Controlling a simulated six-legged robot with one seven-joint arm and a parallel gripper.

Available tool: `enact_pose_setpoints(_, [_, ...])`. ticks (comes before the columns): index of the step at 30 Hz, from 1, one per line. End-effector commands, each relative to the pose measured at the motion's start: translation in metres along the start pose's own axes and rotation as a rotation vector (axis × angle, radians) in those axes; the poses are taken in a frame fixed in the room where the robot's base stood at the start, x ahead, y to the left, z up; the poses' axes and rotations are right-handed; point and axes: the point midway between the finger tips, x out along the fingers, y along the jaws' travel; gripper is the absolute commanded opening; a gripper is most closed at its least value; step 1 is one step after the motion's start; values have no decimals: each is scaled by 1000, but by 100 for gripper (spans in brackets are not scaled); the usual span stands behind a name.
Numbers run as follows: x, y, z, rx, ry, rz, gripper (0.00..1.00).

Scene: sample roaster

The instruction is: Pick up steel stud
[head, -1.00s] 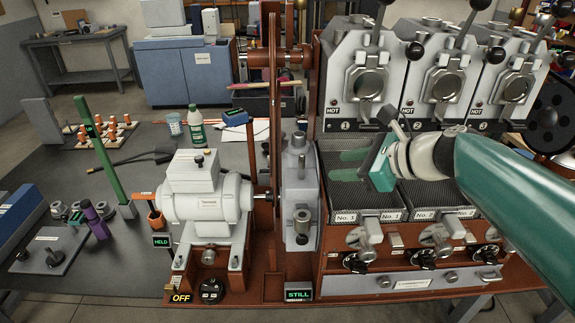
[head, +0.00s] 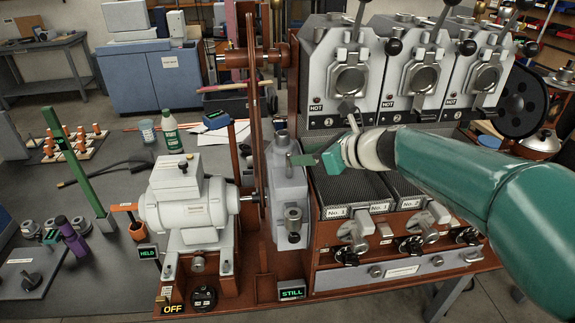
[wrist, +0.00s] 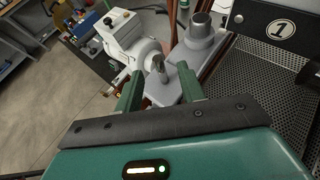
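A steel stud (head: 293,214) stands upright at the near end of a grey casting (head: 288,180), between the wheel and the roaster. It also shows in the wrist view (wrist: 158,68), seen between the two fingers and beyond them. My gripper (head: 302,159) is above the casting, higher than the stud and behind it in the head view. In the wrist view my gripper (wrist: 160,80) has its green fingers apart with nothing held between them. The fingers look clear of the stud.
A thicker post (wrist: 200,25) rises from the casting's far end. The tall wheel (head: 257,120) stands just left of it, beside the white motor (head: 197,210). The mesh trays (head: 345,187) and the roaster heads marked HOT (head: 345,75) are to the right.

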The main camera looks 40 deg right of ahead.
Motion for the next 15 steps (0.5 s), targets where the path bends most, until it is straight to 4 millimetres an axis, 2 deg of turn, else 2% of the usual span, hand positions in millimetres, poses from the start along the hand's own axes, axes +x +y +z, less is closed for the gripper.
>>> enact_pose_setpoints(7, [16,2,0,-1,1,2,39])
enact_pose_setpoints(15, [46,6,1,-2,2,4,39])
